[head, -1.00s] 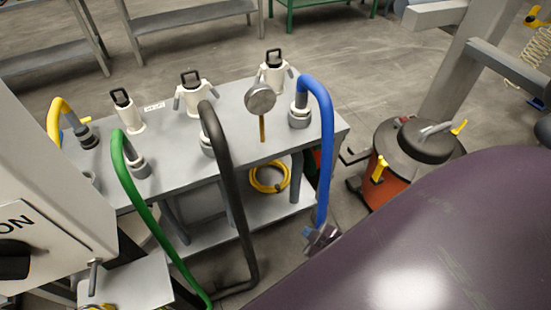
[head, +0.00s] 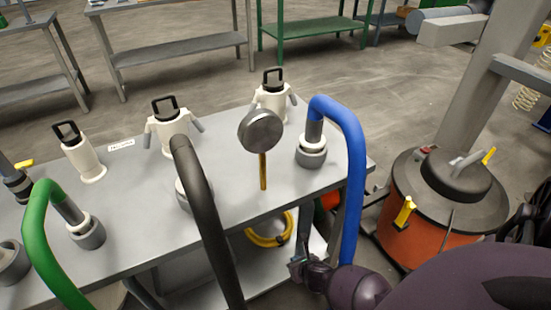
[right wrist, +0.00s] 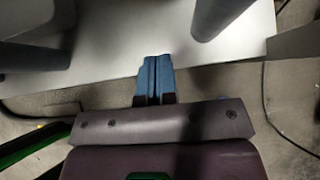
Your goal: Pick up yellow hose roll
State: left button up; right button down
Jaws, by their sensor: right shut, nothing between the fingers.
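The yellow hose roll (head: 268,241) lies on the lower shelf under the grey table in the head view. The tabletop and the black hose hide part of it. My right gripper (head: 297,268) is at the table's front right, just right of the roll in the picture and apart from it. In the right wrist view its blue fingers (right wrist: 154,78) are together and empty, pointing toward a pale shelf surface (right wrist: 110,62). I cannot make out the roll in the right wrist view. My left gripper is not in view.
The table (head: 235,185) carries white fittings and a round gauge (head: 261,131). A blue hose (head: 355,170) hangs close beside my right gripper, and a black hose (head: 208,215) hangs left of the roll. An orange vacuum drum (head: 425,235) stands at right.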

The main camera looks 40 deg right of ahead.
aim_at(276, 244)
jog(key=shift+n, duration=0.3)
jog(key=b+x, duration=0.1)
jog(key=x, duration=0.1)
jog(key=b+x, duration=0.1)
jog(key=x, duration=0.1)
jog(key=b+x, duration=0.1)
jog(key=x, duration=0.1)
jog(key=shift+s+f, duration=0.3)
jog(key=shift+f, duration=0.05)
jog(key=b+x, duration=0.3)
jog(key=x, duration=0.1)
jog(key=shift+w+d+f, duration=0.1)
jog(key=shift+w+f, duration=0.1)
jog(key=w, duration=0.2)
jog(key=shift+w+d+r, duration=0.3)
jog(key=shift+w+r, duration=0.05)
jog(key=shift+w, duration=0.05)
jog(key=shift+w+d, duration=0.15)
jog(key=shift+w, duration=0.6)
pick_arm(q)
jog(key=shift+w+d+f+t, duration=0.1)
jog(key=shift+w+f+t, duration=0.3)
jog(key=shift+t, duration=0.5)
pick_arm(e)
jog(key=shift+r, duration=0.1)
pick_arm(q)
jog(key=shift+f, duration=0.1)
pick_arm(e)
jog(key=shift+w, duration=0.1)
